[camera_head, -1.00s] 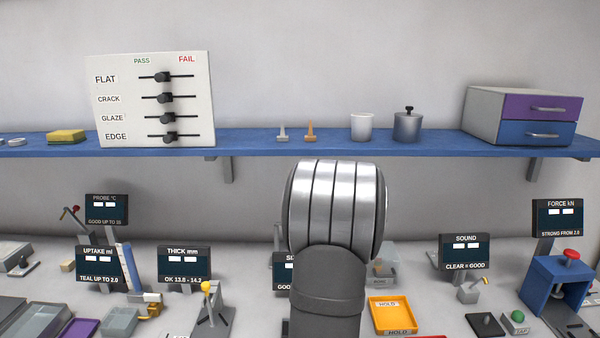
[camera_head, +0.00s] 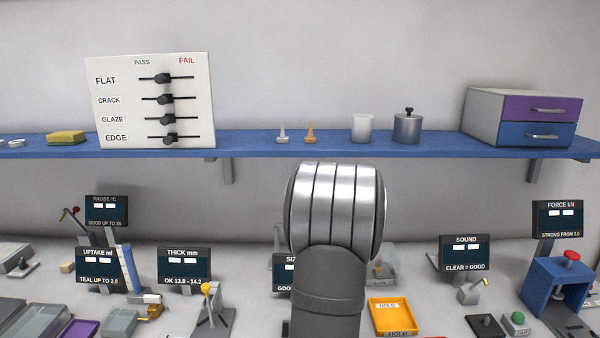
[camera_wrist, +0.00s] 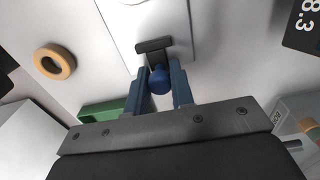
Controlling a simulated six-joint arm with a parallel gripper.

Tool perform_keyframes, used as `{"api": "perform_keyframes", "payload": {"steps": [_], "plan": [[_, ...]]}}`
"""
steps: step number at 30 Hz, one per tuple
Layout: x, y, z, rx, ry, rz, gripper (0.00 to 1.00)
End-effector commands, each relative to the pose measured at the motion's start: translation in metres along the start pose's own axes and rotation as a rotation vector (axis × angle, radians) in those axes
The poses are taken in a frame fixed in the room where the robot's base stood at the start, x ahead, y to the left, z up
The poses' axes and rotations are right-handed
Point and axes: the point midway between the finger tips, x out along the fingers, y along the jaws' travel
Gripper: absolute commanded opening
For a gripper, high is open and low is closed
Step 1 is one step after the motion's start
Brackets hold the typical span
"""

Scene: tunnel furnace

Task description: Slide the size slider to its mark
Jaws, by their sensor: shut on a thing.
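In the wrist view, my gripper (camera_wrist: 160,84) has its two blue fingers shut around a round dark-blue knob (camera_wrist: 159,79). A dark block (camera_wrist: 154,45) stands just beyond the knob on a pale plate (camera_wrist: 152,18), and seems to belong to the same slider. The mark cannot be made out. In the head view, my arm hides the gripper and the slider. Part of the size display (camera_head: 284,272) shows left of my arm. In the wrist view, a dark display (camera_wrist: 305,22) at the top right reads 8.3, cut by the edge.
In the wrist view, a tan ring (camera_wrist: 54,62) lies left of the plate, and a green object (camera_wrist: 103,110) sits near the left finger. In the head view, an orange hold tray (camera_head: 392,316) is right of my arm. A blue shelf (camera_head: 260,145) runs behind.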

Motion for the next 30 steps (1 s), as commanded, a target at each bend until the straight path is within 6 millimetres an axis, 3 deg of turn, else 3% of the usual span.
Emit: {"api": "perform_keyframes", "payload": {"steps": [13,30], "plan": [[0.0,0.0,0.002,0.0,0.0,0.0,0.09],[-0.001,0.0,0.029,-0.002,0.0,-0.001,0.09]]}}
